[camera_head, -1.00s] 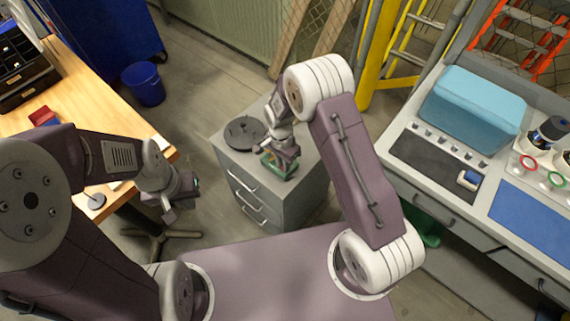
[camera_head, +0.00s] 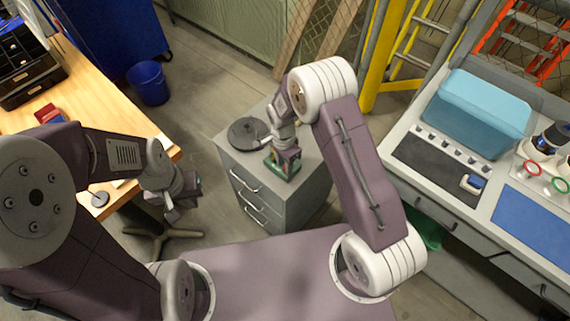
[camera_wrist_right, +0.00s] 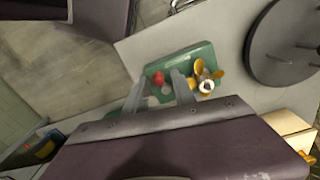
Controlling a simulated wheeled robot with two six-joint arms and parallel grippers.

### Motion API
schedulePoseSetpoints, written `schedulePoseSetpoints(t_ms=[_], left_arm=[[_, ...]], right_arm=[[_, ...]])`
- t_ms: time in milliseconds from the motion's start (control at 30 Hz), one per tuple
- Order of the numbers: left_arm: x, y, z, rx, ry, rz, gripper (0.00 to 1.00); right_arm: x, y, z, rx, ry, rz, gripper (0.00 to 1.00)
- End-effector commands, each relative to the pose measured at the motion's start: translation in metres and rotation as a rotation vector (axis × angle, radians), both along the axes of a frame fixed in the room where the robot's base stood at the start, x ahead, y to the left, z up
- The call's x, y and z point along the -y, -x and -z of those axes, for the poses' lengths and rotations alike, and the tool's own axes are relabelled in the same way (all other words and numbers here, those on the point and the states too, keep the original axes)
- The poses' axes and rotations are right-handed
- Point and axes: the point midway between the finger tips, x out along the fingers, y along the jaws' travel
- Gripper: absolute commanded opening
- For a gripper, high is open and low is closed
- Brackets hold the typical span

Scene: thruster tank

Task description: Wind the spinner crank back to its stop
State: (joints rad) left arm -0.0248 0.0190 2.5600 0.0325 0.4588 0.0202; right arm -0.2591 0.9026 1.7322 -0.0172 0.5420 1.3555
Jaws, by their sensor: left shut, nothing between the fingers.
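The spinner is a green block (camera_wrist_right: 197,62) with a yellow propeller (camera_wrist_right: 202,76) and a red knob (camera_wrist_right: 158,78). In the head view the green block (camera_head: 282,172) sits on top of the grey drawer cabinet (camera_head: 232,158). My right gripper (camera_wrist_right: 160,85) is over the block, its two fingers apart on either side of the red knob. I cannot tell whether they touch it. In the head view my right gripper (camera_head: 286,157) hides part of the block. My left gripper (camera_head: 172,213) is shut and empty, beside the wooden bench and away from the spinner.
A dark round disc (camera_head: 247,134) lies on the cabinet close to the spinner. A wooden bench (camera_head: 98,100) stands at the left, with a blue bin (camera_head: 149,83) on the floor behind. A grey workbench with a blue box (camera_head: 476,112) is at the right.

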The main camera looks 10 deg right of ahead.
Motion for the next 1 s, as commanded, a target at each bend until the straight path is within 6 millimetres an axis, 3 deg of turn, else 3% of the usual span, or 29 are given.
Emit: schedulePoseSetpoints(t_ms=[333,700,1000], left_arm=[[0.0,0.0,0.0,0.0,0.0,0.0,0.0],[0.0,0.0,0.002,0.0,0.0,0.0,0.0],[0.0,0.0,0.002,0.0,0.0,0.0,0.0]], right_arm=[[0.0,0.0,-0.003,-0.001,0.0,-0.001,0.37],[-0.002,-0.003,-0.076,0.002,0.0,-0.001,0.37],[-0.002,-0.002,-0.091,-0.002,0.001,-0.001,0.37]])
